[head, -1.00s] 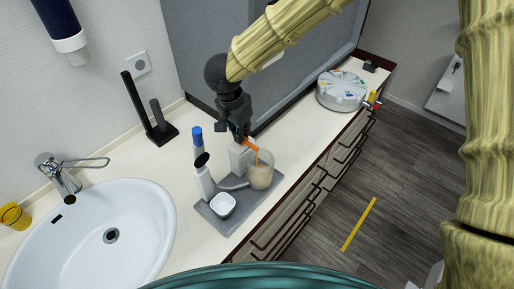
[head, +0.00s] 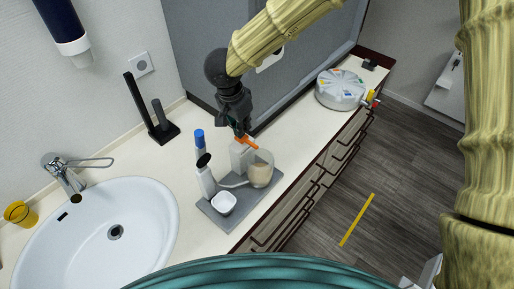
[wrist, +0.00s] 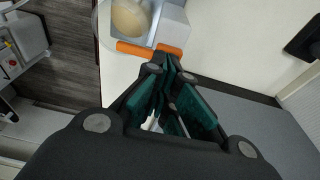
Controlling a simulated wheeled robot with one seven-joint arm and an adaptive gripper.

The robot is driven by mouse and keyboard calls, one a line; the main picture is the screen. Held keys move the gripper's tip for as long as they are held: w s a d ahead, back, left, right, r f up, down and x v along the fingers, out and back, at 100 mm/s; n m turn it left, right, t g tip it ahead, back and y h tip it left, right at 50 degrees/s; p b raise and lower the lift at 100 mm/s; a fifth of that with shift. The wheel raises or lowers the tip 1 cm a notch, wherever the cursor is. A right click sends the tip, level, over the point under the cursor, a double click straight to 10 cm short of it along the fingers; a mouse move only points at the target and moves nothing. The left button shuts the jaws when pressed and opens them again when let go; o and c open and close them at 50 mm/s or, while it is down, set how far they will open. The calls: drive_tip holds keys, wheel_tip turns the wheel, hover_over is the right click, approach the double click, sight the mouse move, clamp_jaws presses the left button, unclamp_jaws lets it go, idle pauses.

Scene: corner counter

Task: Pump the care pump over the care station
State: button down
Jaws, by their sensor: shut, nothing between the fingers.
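The care pump is a white bottle (head: 240,155) with an orange pump head (head: 249,143), upright at the back of the grey care station tray (head: 217,219). In the wrist view the orange head (wrist: 150,49) lies just beyond my fingertips. My gripper (head: 240,132) points down at the head from above, its fingers shut and empty. In the wrist view my gripper (wrist: 170,64) is very close to the orange bar; I cannot tell whether it touches. A clear cup with beige contents (head: 261,172) stands beside the bottle.
A dark-capped white bottle (head: 205,181), a small white bowl (head: 224,203) and a blue-capped bottle (head: 200,145) stand close by. A sink (head: 140,215) is at left, a black stand (head: 163,132) behind. A round pill organizer (head: 341,91) sits at right; counter between is clear.

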wheel_tip(320, 180, up, 2)
drive_tip(key=p, duration=0.3)
drive_tip(key=shift+r, duration=0.15)
wheel_tip(320, 180, up, 4)
drive_tip(key=shift+f, duration=0.15)
idle(0.3)
idle(0.3)
